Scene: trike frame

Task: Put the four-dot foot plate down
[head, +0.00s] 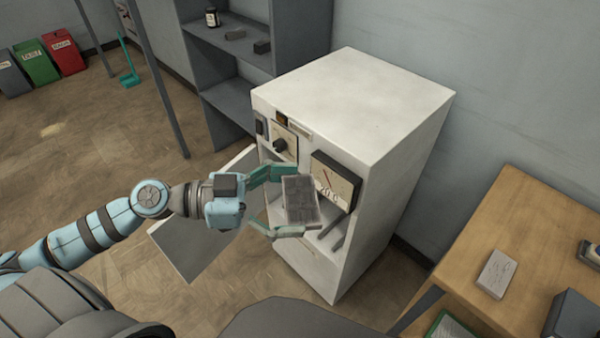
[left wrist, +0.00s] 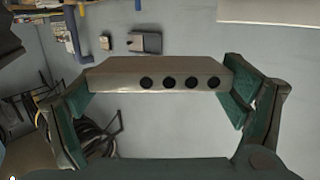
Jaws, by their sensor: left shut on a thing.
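The four-dot foot plate (head: 300,203) is a grey, flat block held in front of the white cabinet's open front. In the left wrist view the foot plate (left wrist: 160,76) shows its edge with a row of dark round dots facing the camera. My left gripper (head: 291,205) has its green fingers on opposite sides of the plate, shut on it. In the left wrist view the two fingers (left wrist: 163,92) meet the plate's left and right ends. My right gripper is not in view.
The white cabinet (head: 355,105) has a dial gauge (head: 335,182) above an open bay, and its door (head: 200,245) hangs open at left. A wooden table (head: 530,235) at right bears a pale block (head: 496,273). Grey shelves (head: 228,75) stand behind.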

